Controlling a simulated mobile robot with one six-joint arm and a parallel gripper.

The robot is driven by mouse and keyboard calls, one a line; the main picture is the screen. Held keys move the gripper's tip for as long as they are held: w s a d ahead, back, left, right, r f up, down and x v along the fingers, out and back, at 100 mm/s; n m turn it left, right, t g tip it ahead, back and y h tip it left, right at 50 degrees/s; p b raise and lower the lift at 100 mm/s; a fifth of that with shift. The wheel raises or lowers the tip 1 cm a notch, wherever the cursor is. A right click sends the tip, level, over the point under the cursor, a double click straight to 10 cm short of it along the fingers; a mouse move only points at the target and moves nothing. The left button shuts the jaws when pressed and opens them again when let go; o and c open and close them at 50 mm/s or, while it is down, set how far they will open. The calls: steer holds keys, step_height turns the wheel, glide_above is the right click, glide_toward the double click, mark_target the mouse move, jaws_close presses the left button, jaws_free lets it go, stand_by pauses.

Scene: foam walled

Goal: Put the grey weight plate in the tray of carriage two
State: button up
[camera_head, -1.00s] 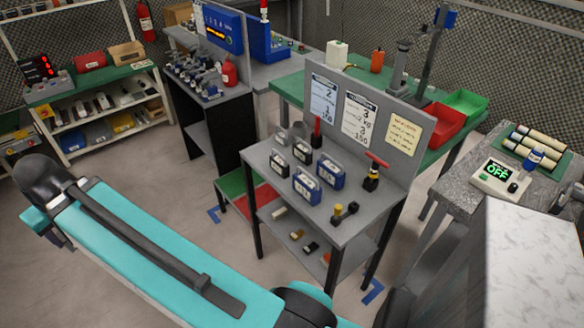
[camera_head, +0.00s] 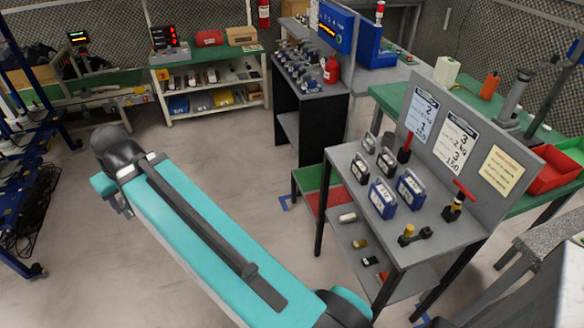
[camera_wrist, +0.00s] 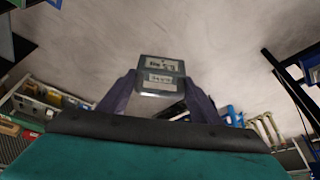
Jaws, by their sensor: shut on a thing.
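My gripper (camera_wrist: 160,100) is shut on a grey block-like weight plate (camera_wrist: 161,66) with two pale labels, seen in the wrist view. The plate sits between the two dark fingers, clear of any surface, with blurred floor behind it. In the head view my arm crosses the lower left, and the gripper and held plate cannot be made out. I cannot pick out carriage two or its tray for certain in either view.
A grey table (camera_head: 345,150) at right holds several weights, including blue labelled ones (camera_head: 383,198), before a board with posted sheets (camera_head: 457,140). A green-topped shelf (camera_head: 210,95) stands at the back. Blue racks (camera_head: 25,150) stand at far left. Open floor lies between.

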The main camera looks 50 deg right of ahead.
stand_by(0.3)
steer(key=shift+d, duration=0.15)
steer(key=shift+w+d, duration=0.1)
steer(key=shift+d, duration=0.2)
steer(key=s+d+m+g+h, duration=0.15)
steer(key=d+m, duration=0.25)
steer(key=d, duration=0.9)
steer(key=s+d+m+h+p, duration=0.1)
steer(key=s+d+m, duration=0.25)
steer(key=d, duration=0.95)
steer(key=s+d+m+g+h, duration=0.1)
steer(key=d+m, duration=0.4)
steer(key=d, duration=0.7)
steer(key=s+d+f+m+g, duration=0.1)
steer(key=s+d+m, duration=0.5)
steer(key=s+d, duration=0.9)
steer(key=s+d+m+g+p, duration=0.1)
steer(key=s+d+m+g, duration=0.2)
steer(key=s+d, duration=1.2)
steer(key=s+m, duration=0.1)
steer(key=m, duration=0.2)
steer(key=shift+s+d+f, duration=0.15)
steer(key=shift+s+f, duration=0.1)
steer(key=shift+f, duration=0.15)
